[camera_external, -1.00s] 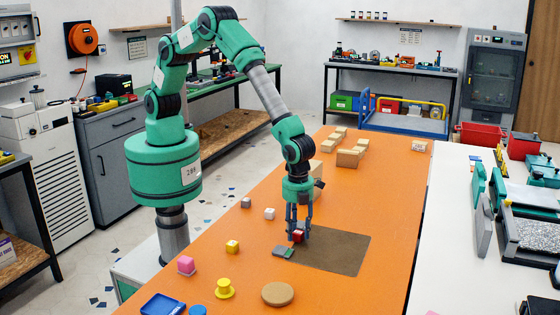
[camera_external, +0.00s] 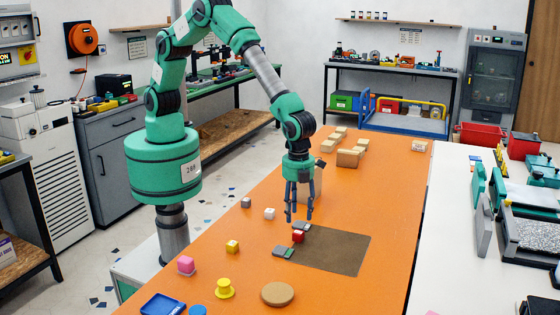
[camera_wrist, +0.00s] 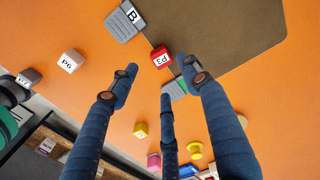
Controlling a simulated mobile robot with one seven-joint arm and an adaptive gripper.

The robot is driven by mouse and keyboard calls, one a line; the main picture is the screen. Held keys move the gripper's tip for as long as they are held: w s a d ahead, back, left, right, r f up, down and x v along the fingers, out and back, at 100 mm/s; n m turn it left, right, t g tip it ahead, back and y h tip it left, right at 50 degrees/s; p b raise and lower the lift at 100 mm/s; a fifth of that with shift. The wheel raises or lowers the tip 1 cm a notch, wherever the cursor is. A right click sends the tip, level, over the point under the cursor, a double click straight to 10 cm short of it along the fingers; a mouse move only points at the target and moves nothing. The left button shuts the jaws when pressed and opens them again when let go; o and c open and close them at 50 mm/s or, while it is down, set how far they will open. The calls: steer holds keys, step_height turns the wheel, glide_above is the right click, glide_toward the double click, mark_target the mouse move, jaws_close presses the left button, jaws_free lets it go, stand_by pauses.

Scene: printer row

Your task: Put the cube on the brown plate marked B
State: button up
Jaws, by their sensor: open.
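A red cube (camera_external: 298,237), marked P3 in the wrist view (camera_wrist: 161,57), sits at the left edge of the brown mat, between two small plates. The plate marked B (camera_wrist: 122,24) looks grey, not brown; it lies on the far side of the cube, apart from it, and shows in the external view (camera_external: 304,225). A grey-green plate (camera_external: 284,252) lies on the near side, close to the cube; it also shows in the wrist view (camera_wrist: 177,90). I cannot tell if they touch. My gripper (camera_external: 299,216) is open and empty above the cube.
The brown mat (camera_external: 338,252) lies flat, mostly bare. A white cube (camera_external: 269,213), grey cube (camera_external: 246,202), yellow cube (camera_external: 232,246), pink cube (camera_external: 186,265), yellow hat-shaped piece (camera_external: 225,289) and round tan disc (camera_external: 278,294) lie around. Wooden blocks (camera_external: 347,158) stand farther back.

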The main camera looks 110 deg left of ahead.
steer(key=shift+r, duration=2.55)
steer(key=s+a+r+n+t, duration=0.1)
steer(key=s+a+r+n, duration=0.3)
steer(key=r, duration=0.5)
steer(key=s+a+r+n+t, duration=0.1)
steer(key=s+a+r, duration=0.5)
steer(key=r, duration=0.3)
steer(key=s+a+r+n+t, duration=0.1)
steer(key=s+a+r+n, duration=0.3)
steer(key=r, duration=0.6)
steer(key=s+a+r+n+t, duration=0.1)
steer(key=s+a+r+n, duration=0.1)
steer(key=s, duration=0.7)
steer(key=s+a+r+n, duration=0.2)
steer(key=s+a, duration=0.3)
steer(key=s, duration=0.5)
steer(key=s+a+r+n+t, duration=0.1)
steer(key=s+a+r+n, duration=0.1)
steer(key=s, duration=0.8)
steer(key=shift+a+r+n+t, duration=0.2)
steer(key=shift+a+n+t, duration=0.1)
steer(key=shift+a+n, duration=0.65)
steer(key=shift+a, duration=0.1)
